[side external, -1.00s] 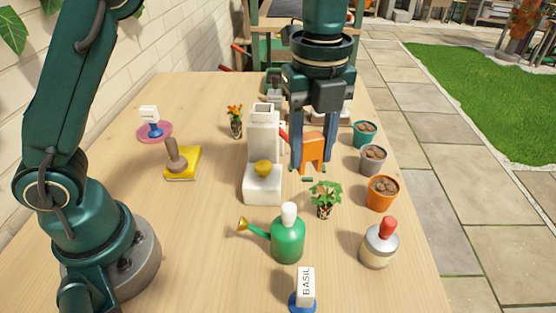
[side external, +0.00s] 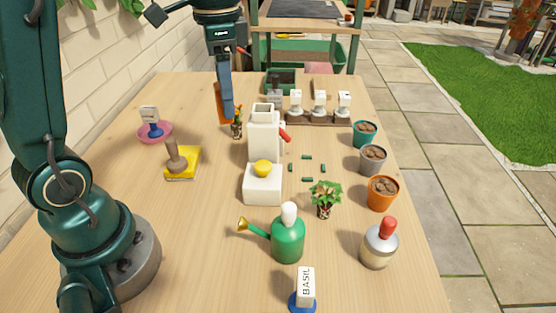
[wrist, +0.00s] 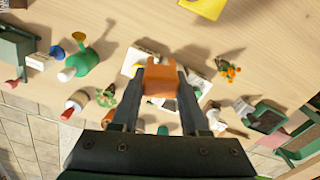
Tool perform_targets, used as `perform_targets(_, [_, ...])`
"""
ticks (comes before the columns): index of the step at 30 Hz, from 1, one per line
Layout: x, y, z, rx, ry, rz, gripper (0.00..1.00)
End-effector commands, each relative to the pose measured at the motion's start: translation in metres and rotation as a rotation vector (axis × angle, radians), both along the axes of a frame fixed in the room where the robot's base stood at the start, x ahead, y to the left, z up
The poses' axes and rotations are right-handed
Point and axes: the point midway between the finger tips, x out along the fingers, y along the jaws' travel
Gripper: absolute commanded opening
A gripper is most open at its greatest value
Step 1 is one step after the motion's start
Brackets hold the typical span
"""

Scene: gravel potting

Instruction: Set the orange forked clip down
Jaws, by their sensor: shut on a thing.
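The orange forked clip (wrist: 160,80) is held between the fingertips of my gripper (wrist: 164,92) in the wrist view. In the side external view my gripper (side external: 225,112) is up at the back left of the table, and only an edge of the clip (side external: 217,97) shows beside the finger. The clip is above the table, near the orange-flowered plant (side external: 237,131); the exact height is hard to tell. The clip's far side is hidden.
Several short green marks (side external: 307,157) frame a bare patch of table right of the white dispenser (side external: 263,135). Pots (side external: 383,193) line the right edge. A green watering can (side external: 287,242) stands in front. The yellow block (side external: 182,165) is at left, with open wood around it.

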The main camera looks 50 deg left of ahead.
Motion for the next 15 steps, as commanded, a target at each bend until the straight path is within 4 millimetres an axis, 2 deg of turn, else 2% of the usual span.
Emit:
perform_targets(8, [0.010,0.035,-0.003,0.000,0.000,-0.240,0.00])
perform_targets(11, [0.013,0.057,-0.005,0.000,0.000,-0.357,0.00])
perform_targets(15, [0.012,0.095,-0.010,-0.001,0.000,-0.523,0.00])
